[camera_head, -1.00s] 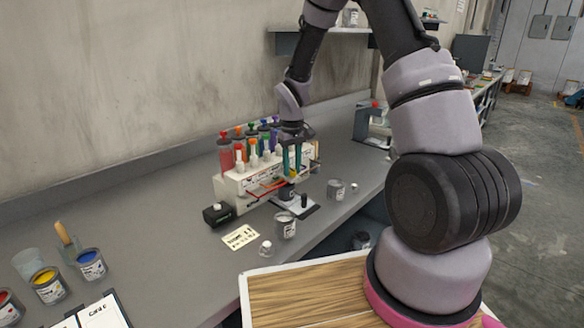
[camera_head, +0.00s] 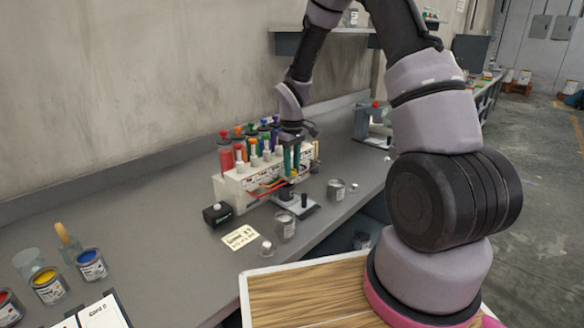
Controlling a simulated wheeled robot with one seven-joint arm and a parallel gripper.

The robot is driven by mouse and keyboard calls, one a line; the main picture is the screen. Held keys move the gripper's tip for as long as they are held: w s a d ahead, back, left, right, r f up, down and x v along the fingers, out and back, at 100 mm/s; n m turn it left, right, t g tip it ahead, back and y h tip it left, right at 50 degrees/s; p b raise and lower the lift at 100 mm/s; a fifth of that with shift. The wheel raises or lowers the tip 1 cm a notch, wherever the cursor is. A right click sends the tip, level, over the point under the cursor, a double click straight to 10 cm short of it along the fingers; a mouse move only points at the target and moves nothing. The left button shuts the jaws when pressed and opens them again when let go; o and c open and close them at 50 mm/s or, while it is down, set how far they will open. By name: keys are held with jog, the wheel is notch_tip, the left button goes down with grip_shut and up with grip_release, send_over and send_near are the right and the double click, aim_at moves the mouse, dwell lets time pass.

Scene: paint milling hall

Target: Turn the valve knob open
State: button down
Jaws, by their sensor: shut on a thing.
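A white dispenser rack (camera_head: 232,190) stands on the grey bench, with red, orange, green, blue and purple capped bottles along its back. My gripper (camera_head: 292,170) points down at the right part of the rack. Its two teal fingers are close together, shut on a valve knob that they mostly hide. A small yellow part shows at the fingertips. I cannot tell how far the knob is turned. A dark stand on a white base (camera_head: 295,208) is just below and in front.
A grey can (camera_head: 285,227), another can (camera_head: 336,190), a black box (camera_head: 218,214) and a label card (camera_head: 240,237) are around the rack. Open paint cans (camera_head: 48,286) stand at the left front.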

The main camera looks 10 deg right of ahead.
jog(key=c, duration=0.5)
grip_release()
jog(key=shift+c, duration=0.2)
jog(key=shift+r, duration=0.1)
notch_tip(320, 180, up, 11)
notch_tip(320, 180, up, 8)
jog(key=m+t, duration=0.2)
send_over(292, 170)
jog(key=s+d, duration=0.2)
jog(key=s, duration=0.2)
jog(key=s+d+r+m+t, duration=0.1)
jog(key=s+d+r+m, duration=0.15)
jog(key=s+r, duration=0.45)
jog(key=s+d+r+m+t+y, duration=0.1)
jog(key=s+r+m+t, duration=0.3)
jog(key=s, duration=1)
notch_tip(292, 170, up, 3)
jog(key=m+y, duration=0.1)
jog(key=m, duration=0.1)
jog(key=shift+s+d+r+m, duration=0.15)
jog(key=shift+d+r+m, duration=0.05)
jog(key=shift+d+m, duration=0.15)
